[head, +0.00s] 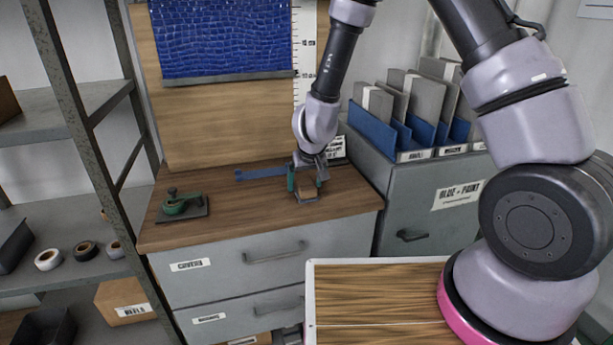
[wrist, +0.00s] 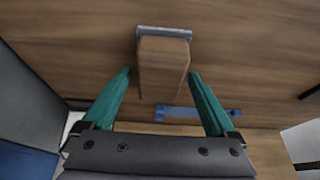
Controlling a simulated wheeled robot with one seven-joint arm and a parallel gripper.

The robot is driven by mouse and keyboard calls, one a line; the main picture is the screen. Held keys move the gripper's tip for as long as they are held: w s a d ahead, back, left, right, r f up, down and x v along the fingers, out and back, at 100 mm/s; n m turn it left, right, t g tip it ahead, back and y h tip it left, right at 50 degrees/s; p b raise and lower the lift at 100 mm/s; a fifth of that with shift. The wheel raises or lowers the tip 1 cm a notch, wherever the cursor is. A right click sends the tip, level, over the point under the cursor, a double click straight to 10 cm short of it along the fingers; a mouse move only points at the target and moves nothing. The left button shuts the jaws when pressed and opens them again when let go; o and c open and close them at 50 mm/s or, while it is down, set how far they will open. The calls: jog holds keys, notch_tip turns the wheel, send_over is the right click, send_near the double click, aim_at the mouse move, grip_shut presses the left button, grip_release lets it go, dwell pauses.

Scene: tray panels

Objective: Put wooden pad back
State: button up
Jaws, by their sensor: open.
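My gripper (head: 304,187) is over the pad, fingers pointing down. In the wrist view the two green fingers of my gripper (wrist: 160,75) are apart, one on each side of the pad, with gaps visible between them and the wood. Part of the pad is hidden by the gripper in the head view.
A flat blue tool (head: 260,173) lies behind the gripper. A grey bin (head: 412,190) with upright panels is at the right. A metal shelf (head: 65,180) stands at the left.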

jog(key=v, duration=0.7)
jog(key=shift+r, duration=0.1)
jog(key=shift+v, duration=2.45)
notch_tip(320, 180, up, 10)
jog(key=m+t+y, duration=0.1)
jog(key=t+y, duration=0.1)
send_over(308, 187)
jog(key=w+d, duration=0.2)
jog(key=s+d+r+m+t+y, duration=0.1)
jog(key=s+d+r, duration=0.15)
jog(key=r, duration=0.35)
jog(key=s+d+r+y, duration=0.1)
jog(key=d+r+y, duration=0.15)
jog(key=r, duration=0.45)
jog(key=s+d+r+m+h, duration=0.2)
jog(key=s+d, duration=0.5)
jog(key=d, duration=0.1)
jog(key=s+d+r+m+h, duration=0.2)
jog(key=s+d+m, duration=0.1)
jog(key=s+d, duration=0.5)
jog(key=shift+s+d+r+h, duration=0.15)
jog(key=shift+s+d+h, duration=0.15)
jog(key=shift+d, duration=0.25)
jog(key=shift+w+a, duration=0.1)
